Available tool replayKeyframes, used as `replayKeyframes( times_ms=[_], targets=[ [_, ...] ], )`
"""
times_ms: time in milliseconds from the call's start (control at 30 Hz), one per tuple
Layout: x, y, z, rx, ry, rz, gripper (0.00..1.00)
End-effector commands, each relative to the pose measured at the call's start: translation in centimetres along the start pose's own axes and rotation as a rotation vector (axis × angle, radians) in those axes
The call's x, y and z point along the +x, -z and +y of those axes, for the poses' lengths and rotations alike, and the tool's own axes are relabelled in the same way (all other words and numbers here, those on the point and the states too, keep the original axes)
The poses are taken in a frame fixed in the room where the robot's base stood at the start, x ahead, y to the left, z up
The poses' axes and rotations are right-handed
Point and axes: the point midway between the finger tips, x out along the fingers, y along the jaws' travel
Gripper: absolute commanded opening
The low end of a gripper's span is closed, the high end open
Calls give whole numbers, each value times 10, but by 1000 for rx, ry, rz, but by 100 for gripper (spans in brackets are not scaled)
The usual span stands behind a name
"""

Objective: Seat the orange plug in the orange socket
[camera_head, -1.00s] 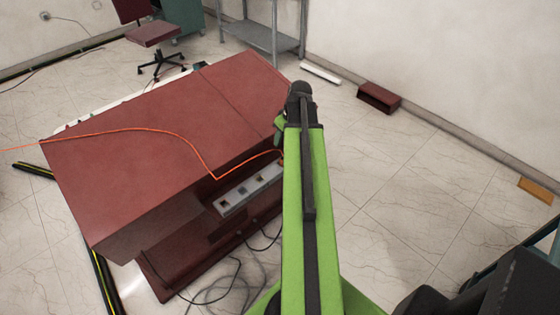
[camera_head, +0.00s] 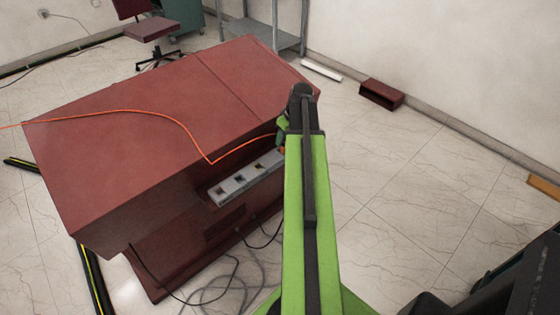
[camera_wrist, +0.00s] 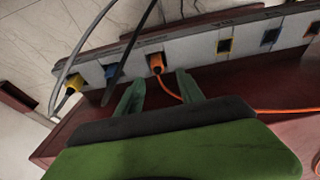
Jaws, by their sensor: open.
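In the wrist view, the orange plug (camera_wrist: 156,64) is at a socket in the grey socket strip (camera_wrist: 195,50), with its orange cable (camera_wrist: 168,91) trailing from it. I cannot tell how deep it is seated. My gripper (camera_wrist: 160,77) is open, its two green fingers on either side of the plug's near end, with a gap visible between them. An empty orange-rimmed socket (camera_wrist: 313,28) shows at the far right of the strip. In the head view, my gripper (camera_head: 283,125) is mostly behind my arm, and the plug is hidden there.
The red cabinet (camera_head: 150,150) carries the strip in a recess, and the orange cable (camera_head: 150,113) crosses its top.

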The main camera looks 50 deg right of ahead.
Motion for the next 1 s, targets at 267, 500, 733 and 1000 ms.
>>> replayKeyframes(
  times_ms=[267, 500, 733, 1000],
  targets=[
    [18, -3, 2, 1, 0, 0, 45],
    [54, -6, 4, 1, 0, 0, 45],
    [51, -4, 4, 1, -1, 0, 45],
    [51, -5, 4, 2, -1, 0, 9]
  ],
)
